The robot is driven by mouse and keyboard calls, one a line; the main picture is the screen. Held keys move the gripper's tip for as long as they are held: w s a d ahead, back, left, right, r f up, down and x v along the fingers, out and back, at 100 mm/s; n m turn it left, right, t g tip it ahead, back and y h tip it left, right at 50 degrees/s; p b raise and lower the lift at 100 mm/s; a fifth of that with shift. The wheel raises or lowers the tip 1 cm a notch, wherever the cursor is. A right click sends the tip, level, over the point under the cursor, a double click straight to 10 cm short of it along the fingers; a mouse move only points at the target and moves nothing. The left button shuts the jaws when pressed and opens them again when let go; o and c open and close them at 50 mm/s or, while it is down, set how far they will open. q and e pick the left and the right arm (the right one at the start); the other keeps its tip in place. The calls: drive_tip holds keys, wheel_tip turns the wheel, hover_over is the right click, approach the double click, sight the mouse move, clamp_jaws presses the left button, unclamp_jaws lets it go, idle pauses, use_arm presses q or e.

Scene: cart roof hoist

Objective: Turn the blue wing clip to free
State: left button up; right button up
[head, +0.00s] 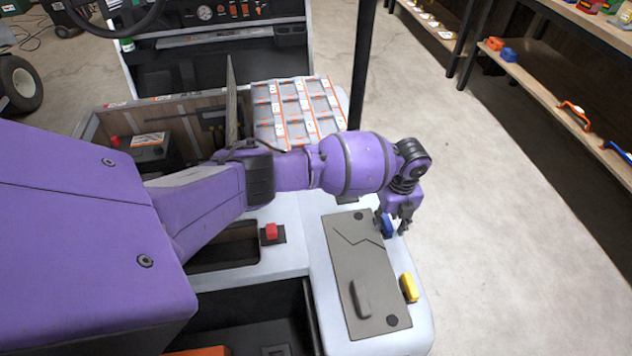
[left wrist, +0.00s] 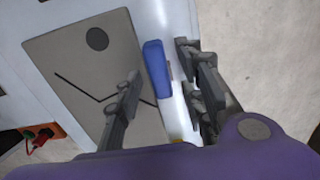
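The blue wing clip (head: 387,227) is on the white cart top at the right edge of a grey panel (head: 345,252), near its far end. In the left wrist view the blue clip (left wrist: 157,70) lies lengthwise, roughly along the panel's edge; whether it overlaps the panel is unclear. My left gripper (head: 396,226) is low over it. In the left wrist view its fingers (left wrist: 160,63) are open, one on each side of the clip, with a visible gap to each. The gripper partly hides the clip in the head view. My right gripper is not in view.
A yellow clip (head: 409,287) stands by the panel's near right edge. A red switch (head: 271,231) is left of the panel. A sectioned grey tray (head: 297,112) lies behind my left arm. A shelf (head: 550,92) stands right; the floor between is clear.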

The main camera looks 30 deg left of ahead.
sight(388, 222)
use_arm(q)
drive_tip(key=shift+w+r, duration=0.1)
wheel_tip(388, 222, up, 12)
idle(0.5)
idle(0.4)
